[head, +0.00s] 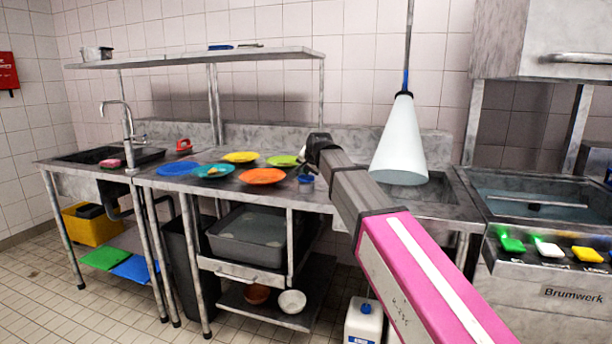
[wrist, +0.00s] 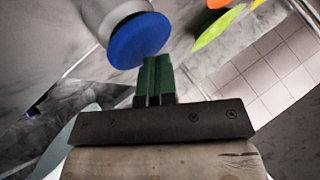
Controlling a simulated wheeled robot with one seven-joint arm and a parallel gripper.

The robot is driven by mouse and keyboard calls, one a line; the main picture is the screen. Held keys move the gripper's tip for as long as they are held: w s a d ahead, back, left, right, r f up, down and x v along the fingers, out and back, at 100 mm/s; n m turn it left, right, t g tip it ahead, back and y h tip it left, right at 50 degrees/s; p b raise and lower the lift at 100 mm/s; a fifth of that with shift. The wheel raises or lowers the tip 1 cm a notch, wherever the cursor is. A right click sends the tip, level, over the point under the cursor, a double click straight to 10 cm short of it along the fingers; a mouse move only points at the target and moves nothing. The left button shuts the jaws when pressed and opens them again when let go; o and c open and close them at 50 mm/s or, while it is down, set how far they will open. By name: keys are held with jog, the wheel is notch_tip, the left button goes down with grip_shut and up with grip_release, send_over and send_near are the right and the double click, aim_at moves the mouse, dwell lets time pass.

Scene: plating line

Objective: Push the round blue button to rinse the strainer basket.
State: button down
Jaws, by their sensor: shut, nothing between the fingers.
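The round blue button (wrist: 140,40) fills the upper middle of the wrist view, as a flat blue disc on a grey rounded body. In the head view, a small blue-topped item (head: 306,183) stands on the counter below the end of my arm, and it appears to be the same thing. My gripper (wrist: 156,62) is shut and empty, its green fingers together. The fingertips overlap the disc's lower right edge in the wrist view; whether they touch it I cannot tell. I cannot make out a strainer basket.
Orange (head: 262,176), teal (head: 214,171) and other coloured plates lie left of the blue item on the steel counter (head: 335,195). A white cone lamp (head: 401,140) hangs right of my arm. A machine with green (head: 512,245), white and yellow buttons stands at right.

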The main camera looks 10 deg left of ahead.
aim_at(307, 177)
jog(key=shift+r, duration=1.15)
notch_tip(307, 177, up, 5)
dwell(0.6)
dwell(0.5)
